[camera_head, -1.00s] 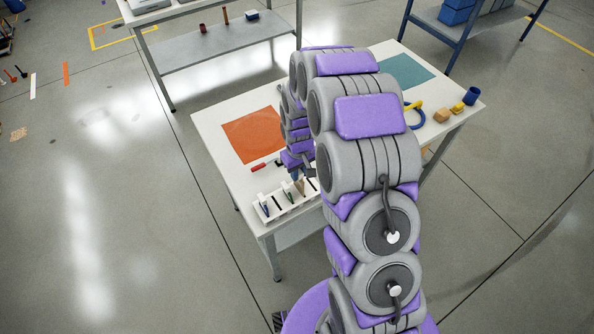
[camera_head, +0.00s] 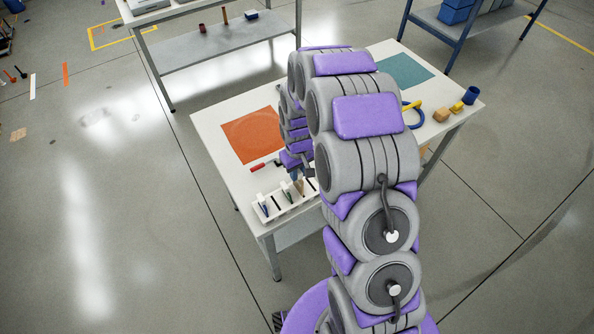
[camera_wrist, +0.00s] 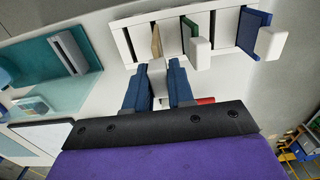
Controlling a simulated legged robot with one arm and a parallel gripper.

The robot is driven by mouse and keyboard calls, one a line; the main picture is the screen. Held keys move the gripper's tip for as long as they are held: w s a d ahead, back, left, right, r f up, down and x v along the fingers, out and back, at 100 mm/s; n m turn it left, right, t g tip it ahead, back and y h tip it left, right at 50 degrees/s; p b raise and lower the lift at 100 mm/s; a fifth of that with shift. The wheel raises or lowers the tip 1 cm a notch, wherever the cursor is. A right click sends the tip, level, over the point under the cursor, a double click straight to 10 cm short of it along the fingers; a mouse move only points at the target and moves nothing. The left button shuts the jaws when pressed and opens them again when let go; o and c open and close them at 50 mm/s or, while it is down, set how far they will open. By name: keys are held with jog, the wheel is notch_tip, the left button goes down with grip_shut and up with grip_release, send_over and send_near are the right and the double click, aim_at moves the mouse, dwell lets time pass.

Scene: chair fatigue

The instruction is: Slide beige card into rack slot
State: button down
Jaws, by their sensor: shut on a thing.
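The beige card (camera_wrist: 156,42) stands edge-on at the white rack (camera_wrist: 118,40) in the wrist view, its white end block (camera_wrist: 157,76) between my blue fingers. My gripper (camera_wrist: 158,84) is shut on that block. The card lines up with a rack slot; I cannot tell how deep it sits. A green card (camera_wrist: 190,28) and a blue card (camera_wrist: 253,28) stand in other slots to the right. In the head view, the rack (camera_head: 290,212) is at the table's near left edge, with my gripper (camera_head: 298,174) over its far end, partly hidden by my arm.
An orange mat (camera_head: 245,137) and a red-handled tool (camera_head: 262,166) lie on the white table (camera_head: 222,115) near the rack. A teal mat (camera_head: 405,70), a blue cup (camera_head: 471,95) and small blocks (camera_head: 441,115) are farther right.

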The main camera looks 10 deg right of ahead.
jog(key=shift+d, duration=0.3)
dwell(1.3)
jog(key=shift+f, duration=1.7)
jog(key=c, duration=0.9)
grip_release()
jog(key=shift+r, duration=0.1)
notch_tip(320, 180, up, 17)
jog(key=s+r+m+b, duration=0.1)
jog(key=s, duration=1)
jog(key=s+r+m+g+b, duration=0.1)
jog(key=s+r+b, duration=0.1)
jog(key=s, duration=1)
jog(key=s+r+m+b, duration=0.1)
jog(key=s+r+b, duration=0.1)
jog(key=s, duration=0.9)
jog(key=shift+s+r+m+g, duration=0.2)
jog(key=shift+m+g, duration=0.1)
jog(key=shift+g, duration=0.1)
